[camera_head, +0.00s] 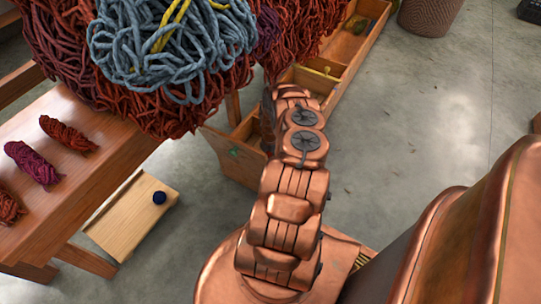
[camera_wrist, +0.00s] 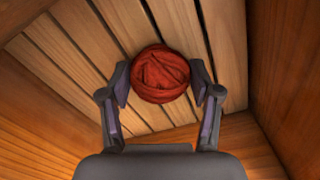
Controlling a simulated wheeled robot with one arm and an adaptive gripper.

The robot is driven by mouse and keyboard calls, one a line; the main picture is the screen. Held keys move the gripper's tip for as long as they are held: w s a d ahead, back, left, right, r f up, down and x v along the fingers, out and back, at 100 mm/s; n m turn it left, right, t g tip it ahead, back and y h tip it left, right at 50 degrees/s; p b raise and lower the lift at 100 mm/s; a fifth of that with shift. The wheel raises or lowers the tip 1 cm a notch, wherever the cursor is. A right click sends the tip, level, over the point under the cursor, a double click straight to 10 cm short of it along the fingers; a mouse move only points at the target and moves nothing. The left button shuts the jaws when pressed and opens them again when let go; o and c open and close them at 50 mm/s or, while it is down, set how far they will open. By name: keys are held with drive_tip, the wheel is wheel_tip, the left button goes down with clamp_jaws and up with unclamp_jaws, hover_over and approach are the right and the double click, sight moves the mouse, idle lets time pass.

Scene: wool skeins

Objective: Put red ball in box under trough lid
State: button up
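In the wrist view a red wool ball (camera_wrist: 160,75) sits between the two fingers of my gripper (camera_wrist: 161,84). The finger pads appear to press on its left and right sides. Slatted wood lies beyond the ball, with plain wooden walls around; I cannot tell whether the ball touches the slats. In the head view a long wooden trough with compartments (camera_head: 303,76) stands on the floor, and my arm reaches down into its near end. The arm hides my fingers and the ball there. I cannot make out which piece is the trough lid.
A bench (camera_head: 95,165) at left bears several small skeins. A big pile of rust and blue-grey wool (camera_head: 170,55) hangs above the trough's left side. A low pale wooden board (camera_head: 125,225) holds a dark blue ball (camera_head: 159,197). A woven basket (camera_head: 430,12) stands far back.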

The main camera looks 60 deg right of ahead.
drive_tip(key=shift+o, duration=1.4)
wheel_tip(320, 180, up, 12)
drive_tip(key=p, duration=0.4)
drive_tip(key=shift+r, duration=0.15)
